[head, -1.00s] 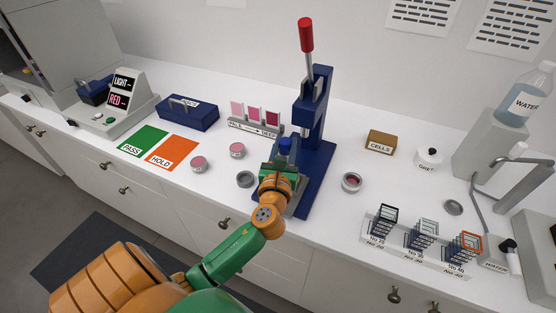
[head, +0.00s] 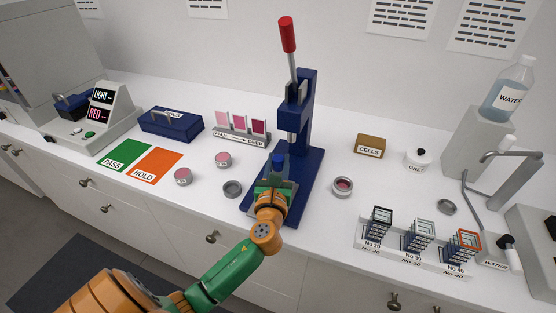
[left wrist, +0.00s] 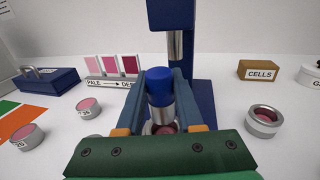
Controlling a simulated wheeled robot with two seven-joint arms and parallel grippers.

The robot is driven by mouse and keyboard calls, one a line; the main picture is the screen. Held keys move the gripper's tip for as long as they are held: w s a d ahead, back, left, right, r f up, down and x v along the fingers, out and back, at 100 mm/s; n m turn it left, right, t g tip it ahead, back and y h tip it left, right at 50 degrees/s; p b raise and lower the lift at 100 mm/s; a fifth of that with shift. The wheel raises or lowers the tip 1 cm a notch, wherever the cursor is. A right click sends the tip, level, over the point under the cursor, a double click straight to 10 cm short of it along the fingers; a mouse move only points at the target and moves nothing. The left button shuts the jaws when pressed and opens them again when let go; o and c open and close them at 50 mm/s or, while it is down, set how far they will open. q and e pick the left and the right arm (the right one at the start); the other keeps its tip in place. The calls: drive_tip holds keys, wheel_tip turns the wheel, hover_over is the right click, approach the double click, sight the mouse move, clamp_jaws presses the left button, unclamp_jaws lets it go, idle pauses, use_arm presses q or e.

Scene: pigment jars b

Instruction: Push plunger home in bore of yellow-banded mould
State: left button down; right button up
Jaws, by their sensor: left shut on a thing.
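The plunger (head: 278,161), with a blue cap and a metal shaft, stands upright between the fingers of my left gripper (head: 272,183). In the left wrist view the gripper is shut on the plunger (left wrist: 159,88), whose metal lower end is over a round metal mould (left wrist: 152,128) with pink inside. I cannot tell how deep the plunger sits in the bore. No yellow band shows; the fingers and palm hide most of this mould. Another metal mould (head: 343,186) with pink content stands right of the press. My right gripper is not in view.
The blue lever press (head: 305,115) stands just behind the plunger, its lever up. Small pink jars (head: 183,177) and a grey dish (head: 232,189) are to the left. A sieve rack (head: 415,252) is at front right. The counter right of the press has free room.

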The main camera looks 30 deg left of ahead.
use_arm(q)
drive_tip(key=shift+f, duration=0.45)
drive_tip(key=shift+r, duration=0.1)
drive_tip(key=shift+p, duration=0.5)
idle(0.9)
drive_tip(key=shift+f+b, duration=0.7)
drive_tip(key=shift+f, duration=0.05)
drive_tip(key=shift+r, duration=0.1)
drive_tip(key=shift+r+p, duration=0.4)
drive_tip(key=shift+p, duration=0.3)
